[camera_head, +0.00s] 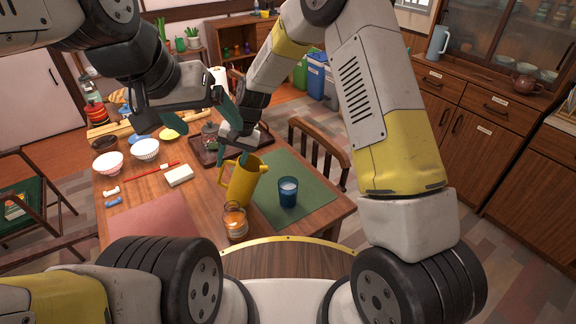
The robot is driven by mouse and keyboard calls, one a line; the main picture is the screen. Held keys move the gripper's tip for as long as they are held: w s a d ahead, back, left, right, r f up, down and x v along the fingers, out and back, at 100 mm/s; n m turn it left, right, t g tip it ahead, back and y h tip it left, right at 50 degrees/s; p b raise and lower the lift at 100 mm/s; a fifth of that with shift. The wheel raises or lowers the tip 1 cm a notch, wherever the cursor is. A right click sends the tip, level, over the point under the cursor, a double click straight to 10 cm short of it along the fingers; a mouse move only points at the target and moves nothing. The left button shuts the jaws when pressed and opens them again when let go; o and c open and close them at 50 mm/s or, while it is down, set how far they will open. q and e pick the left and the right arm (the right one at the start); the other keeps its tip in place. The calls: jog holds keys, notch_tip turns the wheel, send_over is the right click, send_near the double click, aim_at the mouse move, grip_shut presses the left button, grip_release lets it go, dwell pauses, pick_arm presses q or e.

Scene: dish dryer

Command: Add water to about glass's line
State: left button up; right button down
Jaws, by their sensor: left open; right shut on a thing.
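A yellow pitcher (243,186) is near the middle of the table, with its handle on the left and its spout toward the right. My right gripper (241,155) is shut on the pitcher at its upper part; the exact contact is small and partly hidden. I cannot tell whether the pitcher's base touches the table. A blue glass (288,194) stands upright on the green placemat (307,182), right of the pitcher and apart from it. Its line and water level are too small to read. My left gripper (184,116) is open and empty above the table's far part.
A glass with orange contents (235,222) stands just in front of the pitcher. A dark tray (203,158) lies behind it. A chair (320,150) stands at the right edge.

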jog(key=shift+a+f+h, duration=0.2)
jog(key=shift+a+h, duration=0.25)
jog(key=shift+a, duration=0.1)
jog(key=shift+a+f+h, duration=0.2)
jog(key=shift+a+h, duration=0.25)
jog(key=shift+a, duration=0.1)
jog(key=shift+a+f+h, duration=0.8)
jog(key=shift+h, duration=0.4)
jog(key=shift+r, duration=0.1)
